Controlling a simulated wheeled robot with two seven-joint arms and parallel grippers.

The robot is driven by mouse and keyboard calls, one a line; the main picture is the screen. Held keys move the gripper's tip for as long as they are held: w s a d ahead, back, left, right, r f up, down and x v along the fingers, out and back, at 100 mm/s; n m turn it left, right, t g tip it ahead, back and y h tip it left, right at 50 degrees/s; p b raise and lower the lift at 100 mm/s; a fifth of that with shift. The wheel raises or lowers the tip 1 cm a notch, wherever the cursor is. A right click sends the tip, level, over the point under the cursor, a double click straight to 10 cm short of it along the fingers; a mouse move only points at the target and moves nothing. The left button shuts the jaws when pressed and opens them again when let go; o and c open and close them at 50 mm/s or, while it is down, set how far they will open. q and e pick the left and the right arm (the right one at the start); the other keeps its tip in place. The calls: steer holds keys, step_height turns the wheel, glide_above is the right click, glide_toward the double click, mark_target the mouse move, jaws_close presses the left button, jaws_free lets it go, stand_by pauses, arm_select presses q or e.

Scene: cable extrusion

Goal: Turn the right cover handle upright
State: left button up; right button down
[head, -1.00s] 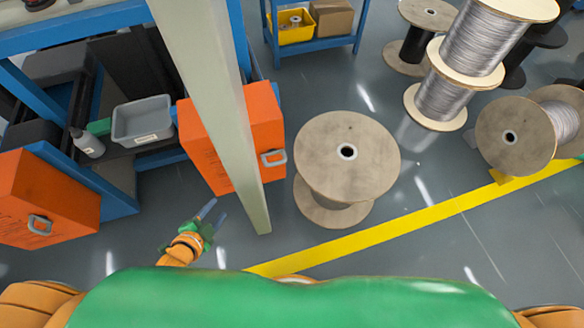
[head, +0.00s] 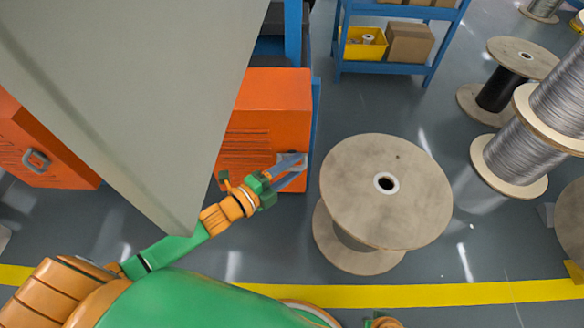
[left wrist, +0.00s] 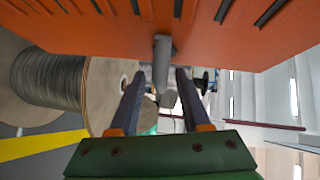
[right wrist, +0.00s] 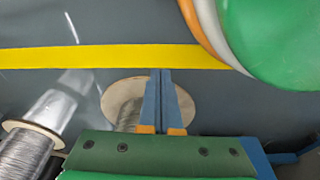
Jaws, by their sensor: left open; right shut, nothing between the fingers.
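The right cover is an orange box (head: 270,105) left of centre in the head view. Its underside or face fills the top of the left wrist view (left wrist: 165,20). Its grey handle (left wrist: 162,62) shows there between my left fingers; in the head view the gripper mostly hides it. My left gripper (head: 292,170) is open, with its fingers on either side of the handle; I cannot tell whether they touch it. My right gripper (right wrist: 161,74) is shut and empty over the floor. The left orange cover (head: 40,150) has a grey handle (head: 36,160).
A large pale pillar (head: 130,90) stands close in front, hiding part of the covers. A wooden reel (head: 370,210) stands right of the right cover. Wire spools (head: 510,150) stand at the right. A blue shelf (head: 385,66) is at the back.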

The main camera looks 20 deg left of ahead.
arm_select(q)
jaws_close()
steer(key=shift+f, duration=0.1)
arm_select(e)
steer(key=shift+f, duration=0.1)
arm_select(q)
steer(key=shift+b, duration=0.3)
arm_select(e)
steer(key=shift+w+r, duration=0.3)
steer(key=shift+r, duration=0.05)
arm_select(q)
steer(key=shift+t, duration=0.3)
arm_select(e)
steer(key=shift+a, duration=0.1)
